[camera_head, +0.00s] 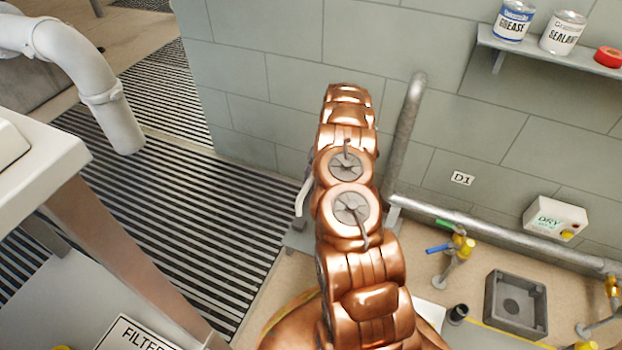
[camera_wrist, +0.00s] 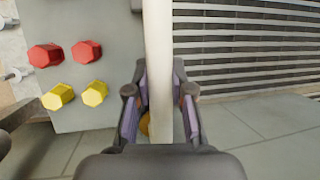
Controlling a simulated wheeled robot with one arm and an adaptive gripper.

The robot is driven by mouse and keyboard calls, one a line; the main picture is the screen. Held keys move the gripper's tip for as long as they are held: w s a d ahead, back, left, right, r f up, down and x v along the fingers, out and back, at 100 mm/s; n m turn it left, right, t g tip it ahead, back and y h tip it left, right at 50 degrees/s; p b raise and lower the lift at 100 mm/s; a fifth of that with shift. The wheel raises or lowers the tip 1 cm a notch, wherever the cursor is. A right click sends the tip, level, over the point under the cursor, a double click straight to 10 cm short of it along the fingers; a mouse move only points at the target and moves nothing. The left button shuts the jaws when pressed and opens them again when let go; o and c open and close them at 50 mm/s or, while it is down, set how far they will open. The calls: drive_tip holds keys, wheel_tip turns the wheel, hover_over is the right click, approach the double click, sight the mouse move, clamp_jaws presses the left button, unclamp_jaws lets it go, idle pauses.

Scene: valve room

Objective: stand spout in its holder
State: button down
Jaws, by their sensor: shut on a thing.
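In the wrist view my gripper (camera_wrist: 160,100) is shut on a long pale bar, which looks like the spout (camera_wrist: 158,40). The spout runs from the top edge down between the two fingers, and its ends are not clear. In the head view my copper arm hides the gripper. A short pale piece (camera_head: 303,198) shows left of the arm and may be part of the spout. I cannot tell which is the holder.
Yellow taps, one with a blue lever (camera_head: 440,248), stand along a wall pipe (camera_head: 490,230). A DRY box (camera_head: 555,218) is on the wall. A shelf (camera_head: 550,52) holds cans. Red (camera_wrist: 45,55) and yellow (camera_wrist: 58,97) hexagonal pieces lie on a grey surface. Floor grating (camera_head: 190,215) lies left.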

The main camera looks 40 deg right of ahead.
drive_tip(key=shift+f, duration=1.75)
idle(1.7)
drive_tip(key=c, duration=0.9)
unclamp_jaws()
drive_tip(key=shift+c, duration=0.2)
drive_tip(key=o, duration=0.5)
drive_tip(key=shift+r+p, duration=1.75)
drive_tip(key=shift+r, duration=2)
